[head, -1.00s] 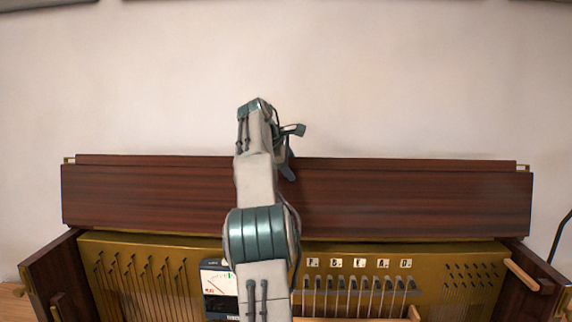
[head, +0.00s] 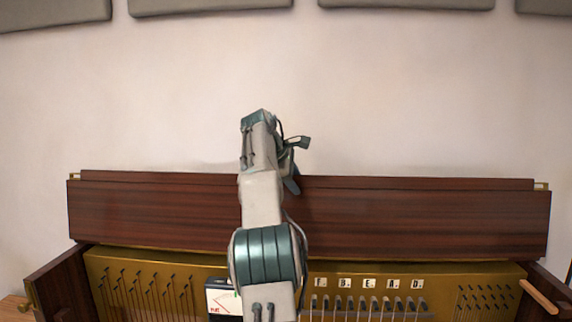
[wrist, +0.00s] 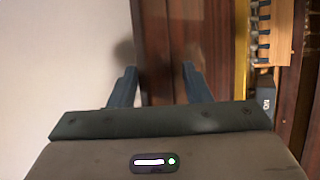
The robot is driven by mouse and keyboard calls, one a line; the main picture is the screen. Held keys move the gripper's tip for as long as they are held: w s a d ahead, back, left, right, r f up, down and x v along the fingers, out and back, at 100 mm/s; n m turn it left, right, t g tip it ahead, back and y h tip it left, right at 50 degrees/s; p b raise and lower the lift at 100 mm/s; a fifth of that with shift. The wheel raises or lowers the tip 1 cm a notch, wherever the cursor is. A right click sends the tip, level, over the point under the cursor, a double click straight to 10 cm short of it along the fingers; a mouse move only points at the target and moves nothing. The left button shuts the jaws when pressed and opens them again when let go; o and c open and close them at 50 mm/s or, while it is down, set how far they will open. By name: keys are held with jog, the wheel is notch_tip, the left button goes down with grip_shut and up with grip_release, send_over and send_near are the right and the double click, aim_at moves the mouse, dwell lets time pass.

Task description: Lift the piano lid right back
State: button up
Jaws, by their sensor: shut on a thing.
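The piano lid (head: 420,220) is a long dark reddish-brown wooden panel. In the head view it stands raised across the back of the open piano, its broad face towards me. My gripper (head: 292,183) is at the lid's top edge, a little right of my arm, which hides part of the lid. In the wrist view my gripper (wrist: 160,75) has one finger on each side of the lid's edge (wrist: 150,40) and is shut on it. The exact contact of the fingertips is dark and hard to see.
The open piano shows a brass-coloured plate (head: 150,262) with rows of pins and several lettered tiles (head: 368,283). A small meter (head: 222,301) sits beside my arm. Wooden side walls (head: 55,278) flank the case. A bare wall (head: 420,90) with grey panels (head: 408,3) stands behind.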

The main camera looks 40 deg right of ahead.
jog(key=v, duration=0.9)
jog(key=shift+w, duration=0.1)
dwell(0.3)
